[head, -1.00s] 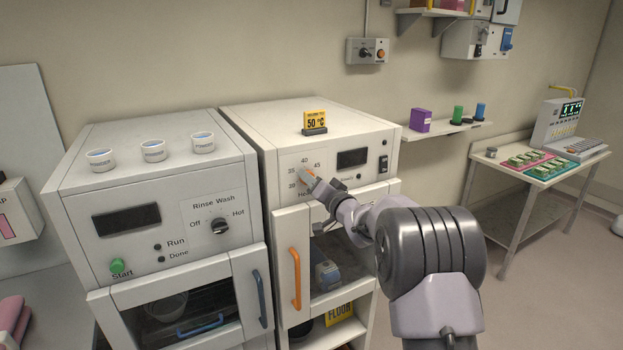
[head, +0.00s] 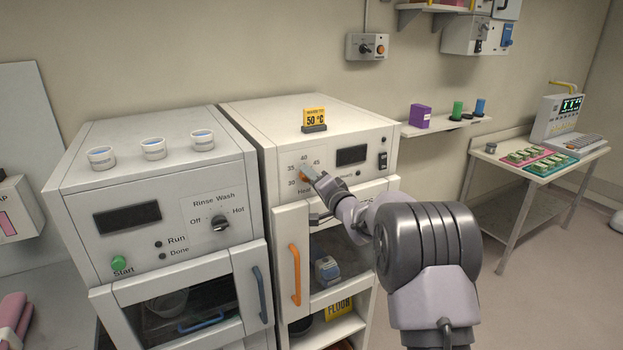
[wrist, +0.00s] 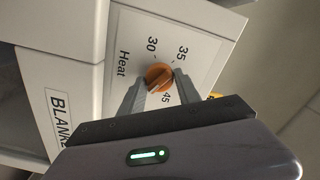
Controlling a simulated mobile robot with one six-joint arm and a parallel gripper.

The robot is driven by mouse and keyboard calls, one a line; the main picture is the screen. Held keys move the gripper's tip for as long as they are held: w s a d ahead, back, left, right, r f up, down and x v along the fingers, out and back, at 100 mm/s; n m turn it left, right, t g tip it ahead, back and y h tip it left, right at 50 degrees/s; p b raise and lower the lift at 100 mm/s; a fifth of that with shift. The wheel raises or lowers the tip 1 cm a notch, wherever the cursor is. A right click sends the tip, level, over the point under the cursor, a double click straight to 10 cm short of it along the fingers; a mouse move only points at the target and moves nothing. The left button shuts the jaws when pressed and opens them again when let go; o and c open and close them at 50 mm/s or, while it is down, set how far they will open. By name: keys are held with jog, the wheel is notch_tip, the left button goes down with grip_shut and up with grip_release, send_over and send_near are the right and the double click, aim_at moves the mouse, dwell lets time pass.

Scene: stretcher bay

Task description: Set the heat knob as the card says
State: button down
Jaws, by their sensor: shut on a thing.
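The orange heat knob (wrist: 158,77) sits on a white dial plate on the front of the warming cabinet (head: 335,115). In the wrist view the marks 30, 35 and 45 show around it, with the word Heat beside it. My gripper (wrist: 160,86) is shut on the knob, one finger on each side. In the head view my gripper (head: 311,178) covers most of the knob and part of the scale. I cannot tell which mark the knob points at.
A second white machine (head: 190,185) with a Rinse Wash knob (head: 218,224) stands close on the left, with several small cups on top. Below the heat dial is a cabinet door with an orange handle (head: 295,274). A shelf (head: 440,128) and a side table (head: 520,172) are at right.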

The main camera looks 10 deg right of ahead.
jog(key=c, duration=0.9)
grip_release()
jog(key=shift+o, duration=0.2)
jog(key=shift+s, duration=0.1)
jog(key=b+v, duration=0.1)
jog(key=v, duration=1.6)
jog(key=shift+s, duration=0.1)
